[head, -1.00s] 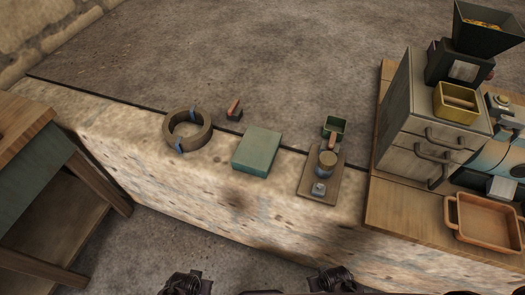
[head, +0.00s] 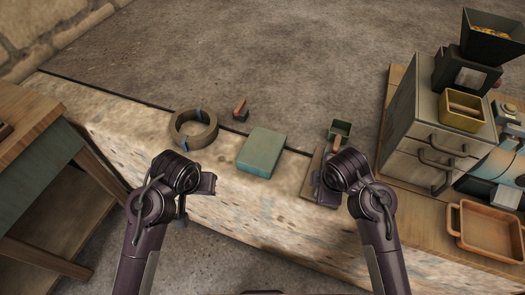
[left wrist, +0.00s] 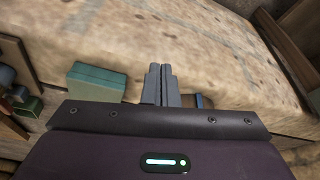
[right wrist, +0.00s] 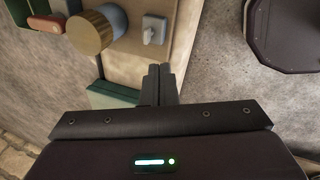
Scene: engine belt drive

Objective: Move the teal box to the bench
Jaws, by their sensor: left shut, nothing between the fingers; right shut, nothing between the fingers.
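The teal box (head: 261,152) lies flat on the pale stone ledge (head: 240,208), between a brown ring and a small board. It also shows in the left wrist view (left wrist: 97,82), and partly in the right wrist view (right wrist: 112,95). My left gripper (head: 182,208) is shut and empty, left of and nearer than the box. Its fingers are together in the left wrist view (left wrist: 158,85). My right gripper (head: 322,182) is shut and empty over the board, right of the box; its closed fingers show in the right wrist view (right wrist: 158,84). A wooden bench-like table (head: 38,132) stands at the left.
The brown ring (head: 180,140) with blue clips and a small red-handled item (head: 240,108) lie left of the box. A board (head: 311,177) and green bin (head: 340,129) are right. Drawers (head: 425,125) and an orange tray (head: 488,232) stand farther right.

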